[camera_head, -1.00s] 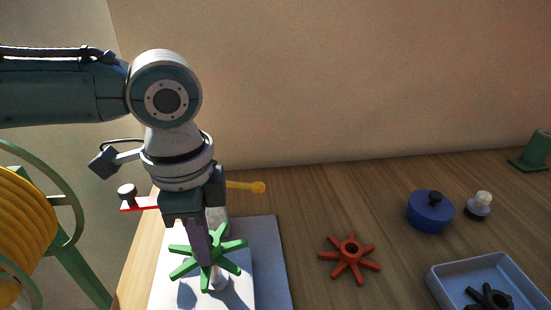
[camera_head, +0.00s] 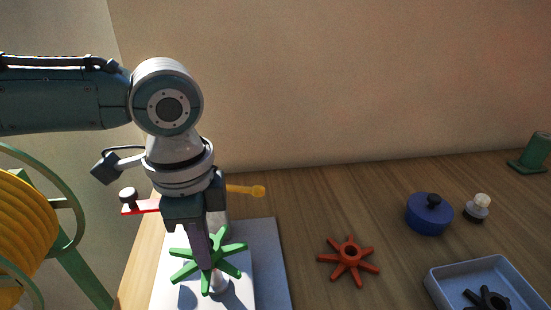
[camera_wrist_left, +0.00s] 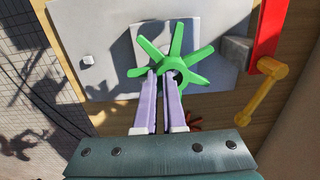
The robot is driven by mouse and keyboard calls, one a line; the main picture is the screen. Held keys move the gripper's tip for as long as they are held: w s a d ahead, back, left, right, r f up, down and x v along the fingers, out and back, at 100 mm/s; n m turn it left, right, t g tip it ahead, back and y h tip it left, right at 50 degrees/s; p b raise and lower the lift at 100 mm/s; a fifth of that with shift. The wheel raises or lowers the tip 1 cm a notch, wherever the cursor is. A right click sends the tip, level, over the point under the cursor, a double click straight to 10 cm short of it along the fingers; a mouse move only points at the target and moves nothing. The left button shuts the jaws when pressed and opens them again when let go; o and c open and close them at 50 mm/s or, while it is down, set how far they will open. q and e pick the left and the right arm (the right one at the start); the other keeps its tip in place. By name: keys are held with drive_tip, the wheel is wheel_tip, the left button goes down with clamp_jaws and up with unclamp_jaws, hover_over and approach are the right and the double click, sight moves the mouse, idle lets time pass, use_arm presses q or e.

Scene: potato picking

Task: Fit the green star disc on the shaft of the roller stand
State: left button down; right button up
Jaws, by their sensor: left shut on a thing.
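My left gripper (camera_head: 207,262) is shut on the green star disc (camera_head: 230,250), gripping it near its hub. The disc is roughly level above the white plate of the roller stand (camera_head: 180,285). A pale upright post (camera_head: 219,284), which looks like the shaft, shows just under the disc. I cannot tell whether the disc is around it or only above it. In the left wrist view the fingers (camera_wrist_left: 166,78) pinch the disc (camera_wrist_left: 178,45) by its hub, and the hub hides what lies beneath. My right gripper is in neither view.
A red star disc (camera_head: 349,261) lies on the table to the right. A yellow handle (camera_head: 247,190) sticks out behind the gripper.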

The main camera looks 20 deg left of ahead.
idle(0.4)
use_arm(q)
drive_tip(key=shift+p, duration=0.35)
idle(0.4)
drive_tip(key=shift+p, duration=0.3)
drive_tip(key=shift+f+b, duration=0.7)
drive_tip(key=shift+f, duration=0.2)
drive_tip(key=shift+r, duration=0.15)
drive_tip(key=shift+r+p, duration=0.45)
drive_tip(key=shift+p, duration=0.35)
drive_tip(key=shift+p, duration=0.7)
idle(1.1)
